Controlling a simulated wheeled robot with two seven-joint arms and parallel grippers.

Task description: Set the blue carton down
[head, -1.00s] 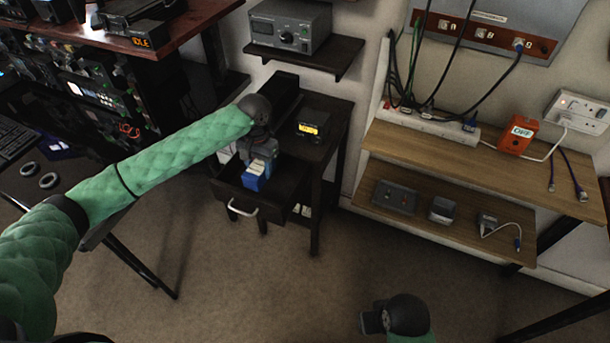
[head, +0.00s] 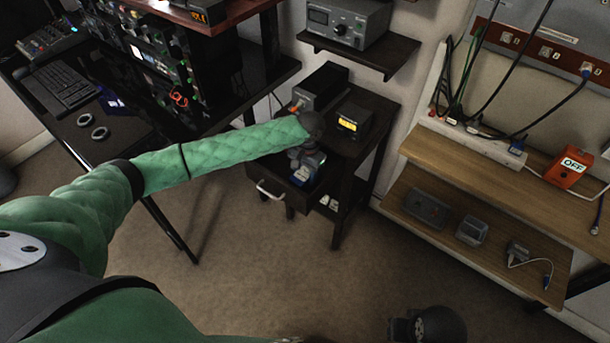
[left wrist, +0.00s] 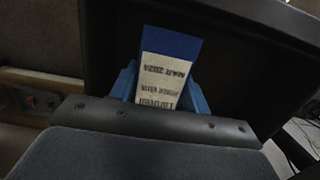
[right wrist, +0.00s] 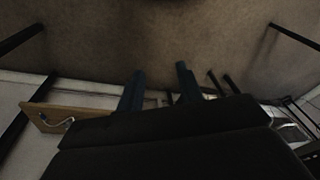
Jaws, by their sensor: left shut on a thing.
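The blue carton (head: 301,173) with a white label is at the open drawer (head: 268,171) of the dark side cabinet. My left gripper (head: 308,160) reaches down over the drawer and is shut on the carton. In the left wrist view the carton (left wrist: 168,70) stands between the two blue fingers, its printed label facing the camera, with dark drawer walls around it. Whether its underside touches the drawer floor is hidden. My right gripper (right wrist: 158,88) is empty, its fingers apart, over the carpet; part of it shows at the bottom of the head view.
A small device with a yellow display (head: 348,123) and a black box stand on the cabinet top. A grey radio (head: 345,20) sits on the shelf above. A wooden two-level shelf (head: 470,160) is at right. The carpet before the cabinet is clear.

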